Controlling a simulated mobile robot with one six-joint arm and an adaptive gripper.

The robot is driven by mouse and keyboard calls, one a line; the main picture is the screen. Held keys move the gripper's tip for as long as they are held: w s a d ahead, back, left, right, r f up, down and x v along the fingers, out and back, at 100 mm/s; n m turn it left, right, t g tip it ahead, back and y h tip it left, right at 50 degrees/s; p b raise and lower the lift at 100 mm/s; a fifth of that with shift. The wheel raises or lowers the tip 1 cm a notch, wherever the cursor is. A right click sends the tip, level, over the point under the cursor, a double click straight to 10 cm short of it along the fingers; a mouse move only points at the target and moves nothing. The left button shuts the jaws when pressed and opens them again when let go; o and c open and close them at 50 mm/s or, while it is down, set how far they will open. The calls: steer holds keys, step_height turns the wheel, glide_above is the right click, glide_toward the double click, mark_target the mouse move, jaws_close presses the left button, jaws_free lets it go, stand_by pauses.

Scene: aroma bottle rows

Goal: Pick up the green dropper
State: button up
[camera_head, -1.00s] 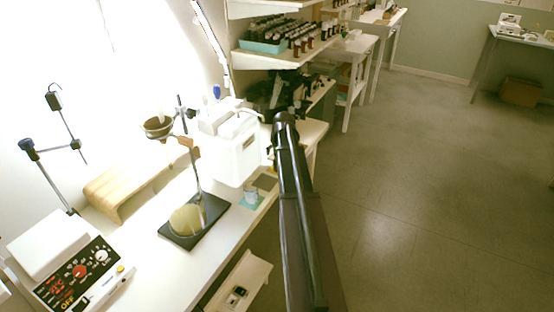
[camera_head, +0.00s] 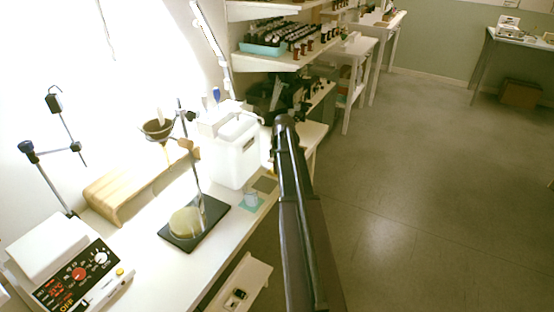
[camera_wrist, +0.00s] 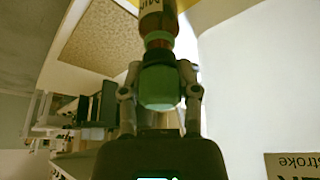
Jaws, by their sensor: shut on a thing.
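The green dropper (camera_wrist: 159,88) is in the middle of the wrist view, with its rounded bulb between the two fingers of my gripper (camera_wrist: 160,80). The fingers are shut on it from both sides. Beyond the bulb, a narrower green and reddish-brown part meets an amber bottle (camera_wrist: 158,20) with printed lettering, cut off by the top edge. I cannot tell whether the dropper is seated in that bottle or only in line with it. In the head view my dark arm covers the middle, and neither the gripper nor the dropper can be made out.
A white tank (camera_head: 236,155), a stand base (camera_head: 213,226) with a flask, and a control device (camera_head: 72,275) stand on the left bench. Several dark bottles stand on the shelf (camera_head: 283,62) behind, near a teal tray (camera_head: 262,49). The floor (camera_head: 410,200) to the right is clear.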

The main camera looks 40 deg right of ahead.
steer(key=shift+r, duration=0.15)
step_height(320, 180, up, 10)
steer(key=p, duration=1)
steer(key=shift+f, duration=0.35)
stand_by(0.7)
steer(key=shift+s+f+b, duration=0.15)
steer(key=shift+f+b, duration=0.6)
steer(key=shift+b, duration=0.2)
steer(key=shift+a, duration=0.1)
steer(key=shift+o, duration=0.7)
jaws_close()
